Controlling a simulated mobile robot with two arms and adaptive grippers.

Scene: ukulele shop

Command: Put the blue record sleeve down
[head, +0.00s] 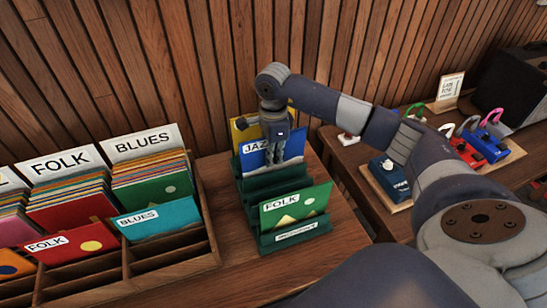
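The blue record sleeve (256,160), with a white label reading "JAZ…", stands upright and slightly tilted in the rear part of a green stepped rack (262,241). My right gripper (274,156) reaches down from above, with its fingers at the sleeve's upper right part. They cover part of the sleeve and the end of its label. Whether the fingers are shut on the sleeve or apart from it cannot be told. A yellow sleeve (241,133) shows behind the blue one. A green FOLK sleeve (303,206) stands in the rack's front slot. My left gripper is not in view.
A wooden record bin (203,216) with FOLK and BLUES sleeves stands left of the rack. My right arm crosses over a lower bench at right with several pedals (388,178) and a black amplifier (515,85). A slatted wood wall (215,65) is close behind the rack.

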